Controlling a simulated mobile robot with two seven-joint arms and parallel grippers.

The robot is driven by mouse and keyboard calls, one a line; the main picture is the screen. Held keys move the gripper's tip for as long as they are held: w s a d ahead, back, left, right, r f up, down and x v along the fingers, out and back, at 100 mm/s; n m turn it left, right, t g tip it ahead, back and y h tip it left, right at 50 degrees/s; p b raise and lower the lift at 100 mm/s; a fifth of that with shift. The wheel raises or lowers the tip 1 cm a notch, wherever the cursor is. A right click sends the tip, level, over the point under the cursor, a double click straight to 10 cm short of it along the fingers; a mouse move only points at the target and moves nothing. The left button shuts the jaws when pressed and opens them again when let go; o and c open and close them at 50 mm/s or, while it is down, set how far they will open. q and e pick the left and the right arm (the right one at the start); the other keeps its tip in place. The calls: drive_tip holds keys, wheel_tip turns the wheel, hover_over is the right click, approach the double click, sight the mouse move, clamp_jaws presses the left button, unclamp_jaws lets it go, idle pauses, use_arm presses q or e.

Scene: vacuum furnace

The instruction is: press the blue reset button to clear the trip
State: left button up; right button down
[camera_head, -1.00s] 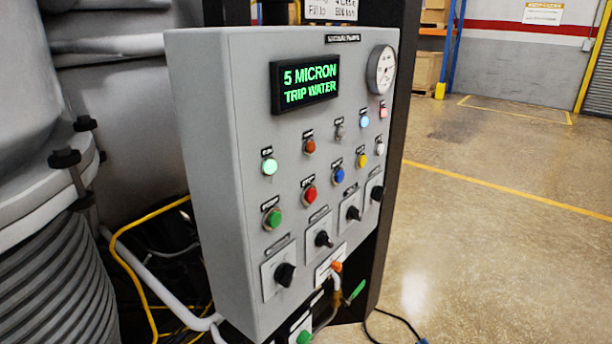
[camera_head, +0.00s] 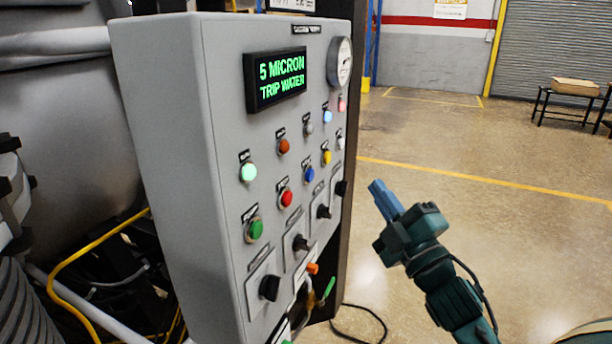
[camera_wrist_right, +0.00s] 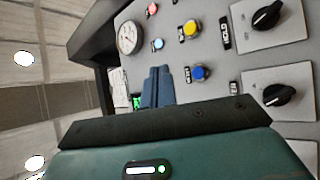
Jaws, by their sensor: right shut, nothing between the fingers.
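The blue button (camera_head: 308,174) sits on the front of the grey control panel (camera_head: 160,130), between the red button (camera_head: 286,198) and the yellow button (camera_head: 327,157). The blue button also shows in the right wrist view (camera_wrist_right: 199,73), right of my fingers. The panel display (camera_head: 278,80) reads "5 MICRON TRIP WATER" in green. My right gripper (camera_head: 381,192) is shut and empty, its blue fingers together, in front of the panel to the right of the buttons and apart from them. It also shows in the right wrist view (camera_wrist_right: 158,86). My left gripper is out of view.
Black rotary knobs (camera_head: 270,288) stick out below the buttons. A green button (camera_head: 255,229), a dial gauge (camera_head: 340,62) and a green-handled valve (camera_head: 328,290) are also on or near the panel. A yellow hose (camera_head: 75,270) runs at left. Open floor lies at right.

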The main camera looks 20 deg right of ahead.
sight(311, 176)
drive_tip(key=w+a, duration=0.5)
drive_tip(key=w, duration=0.1)
drive_tip(key=shift+w+a, duration=0.4)
drive_tip(key=shift+w+a, duration=0.1)
idle(2.1)
drive_tip(key=shift+w+a, duration=0.2)
drive_tip(key=shift+w+a, duration=0.2)
drive_tip(key=shift+w, duration=0.1)
idle(0.6)
drive_tip(key=shift+s+d, duration=0.1)
drive_tip(key=shift+s, duration=0.05)
drive_tip(key=shift+s+d, duration=0.4)
drive_tip(key=shift+s, duration=0.1)
idle(0.4)
